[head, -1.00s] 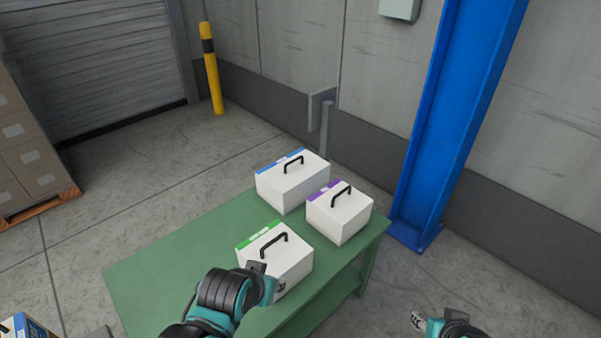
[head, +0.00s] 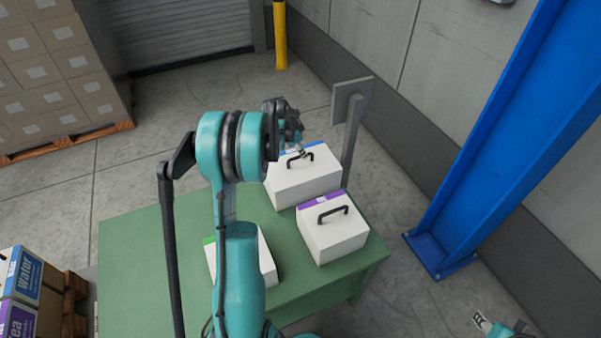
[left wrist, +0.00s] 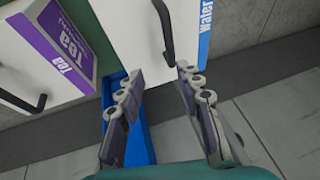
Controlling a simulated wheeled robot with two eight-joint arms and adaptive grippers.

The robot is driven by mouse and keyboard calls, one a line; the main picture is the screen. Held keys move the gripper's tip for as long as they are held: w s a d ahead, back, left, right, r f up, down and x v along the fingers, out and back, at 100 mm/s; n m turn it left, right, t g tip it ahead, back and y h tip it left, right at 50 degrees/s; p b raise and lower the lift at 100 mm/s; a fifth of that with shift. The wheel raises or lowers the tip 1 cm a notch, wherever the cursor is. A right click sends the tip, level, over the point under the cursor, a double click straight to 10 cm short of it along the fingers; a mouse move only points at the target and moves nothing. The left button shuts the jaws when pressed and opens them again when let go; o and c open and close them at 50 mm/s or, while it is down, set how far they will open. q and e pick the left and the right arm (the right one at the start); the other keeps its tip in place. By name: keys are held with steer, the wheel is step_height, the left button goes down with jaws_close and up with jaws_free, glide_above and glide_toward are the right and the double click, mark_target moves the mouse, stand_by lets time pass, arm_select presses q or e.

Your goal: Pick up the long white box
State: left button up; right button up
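The long white box (head: 305,185), with a blue stripe and a black top handle (head: 309,154), stands at the back of the green table. In the left wrist view this box (left wrist: 130,40) shows "Water" on its blue stripe, and its handle (left wrist: 165,38) lies just beyond the fingertips. My left gripper (head: 297,151) is over the box near the handle. The left wrist view shows its fingers (left wrist: 159,75) apart, with nothing between them. My right gripper (head: 483,322) is at the bottom right, away from the table; its fingers are too small to judge.
A purple-striped white box (head: 335,238), marked "Tea", stands close in front of the long box. A green-striped box (head: 265,265) is partly hidden by my left arm. The green table (head: 130,250) is bare at left. A post (head: 352,140) and blue column (head: 490,140) stand behind.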

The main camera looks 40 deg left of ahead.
mark_target(300, 156)
arm_select(q)
steer(key=f, duration=0.1)
steer(key=a+f, duration=0.1)
steer(key=w+f+b, duration=0.1)
steer(key=shift+a+f, duration=0.35)
steer(key=shift+f, duration=0.05)
steer(key=b+x, duration=0.2)
steer(key=x, duration=0.3)
steer(key=shift+a+f+b, duration=0.2)
steer(key=shift+a+b, duration=0.15)
steer(key=shift+b, duration=0.05)
steer(key=shift+r, duration=0.15)
steer(key=shift+c, duration=0.6)
jaws_close()
